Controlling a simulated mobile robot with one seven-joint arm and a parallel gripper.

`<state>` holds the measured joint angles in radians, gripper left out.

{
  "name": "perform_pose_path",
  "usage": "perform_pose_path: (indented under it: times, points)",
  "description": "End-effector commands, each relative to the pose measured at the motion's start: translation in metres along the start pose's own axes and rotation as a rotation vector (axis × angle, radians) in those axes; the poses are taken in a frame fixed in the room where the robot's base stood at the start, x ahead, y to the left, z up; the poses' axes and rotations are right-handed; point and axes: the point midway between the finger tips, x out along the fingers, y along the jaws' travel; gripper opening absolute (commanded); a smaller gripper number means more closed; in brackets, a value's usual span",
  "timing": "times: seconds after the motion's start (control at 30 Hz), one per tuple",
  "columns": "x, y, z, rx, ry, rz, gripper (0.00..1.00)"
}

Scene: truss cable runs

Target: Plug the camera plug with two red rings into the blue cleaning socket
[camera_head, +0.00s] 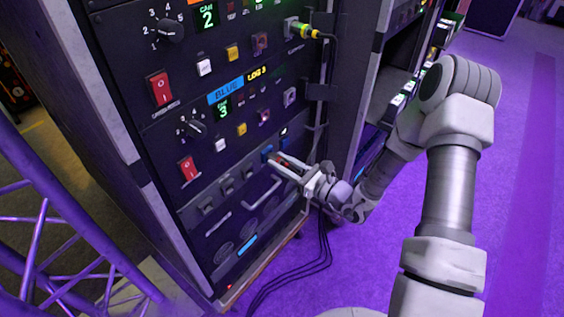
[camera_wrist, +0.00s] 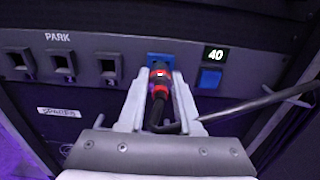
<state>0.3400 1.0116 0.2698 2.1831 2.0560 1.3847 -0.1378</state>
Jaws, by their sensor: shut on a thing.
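My gripper (camera_wrist: 159,100) is shut on a black plug with red rings (camera_wrist: 160,84), between its two pale fingers. The plug's front end is at the blue socket (camera_wrist: 160,59) on the panel; I cannot tell how deep it sits. In the head view, my gripper (camera_head: 284,168) reaches the lower panel of the rack, at the blue socket (camera_head: 267,153). The plug is mostly hidden there. A dark cable bends out from the plug's rear in the wrist view.
Several dark PARK sockets (camera_wrist: 62,66) line the panel to the left. A grey cable (camera_wrist: 255,103) crosses at the right. A metal handle (camera_head: 262,191) sticks out below. A yellow-green plug (camera_head: 306,30) sits higher up.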

Motion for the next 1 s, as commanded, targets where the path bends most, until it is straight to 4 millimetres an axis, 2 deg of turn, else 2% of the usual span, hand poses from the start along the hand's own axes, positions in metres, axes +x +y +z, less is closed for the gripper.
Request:
perform_pose_path:
  times: [0.2,0.23,0.4,0.43,0.87,1.0]
  points:
    - [0.0046,0.0002,0.0003,0.000,-0.001,0.001,0.00]
    - [0.0049,0.0001,0.0003,0.000,-0.001,0.001,0.35]
    - [0.0045,0.0001,0.0001,0.000,-0.001,0.000,0.66]
    - [0.0045,0.0001,0.0001,0.000,0.000,0.000,0.68]
    - [0.0037,0.0001,-0.0002,0.000,0.000,0.000,0.68]
    - [-0.0027,-0.0004,-0.0002,0.001,0.001,-0.001,0.68]
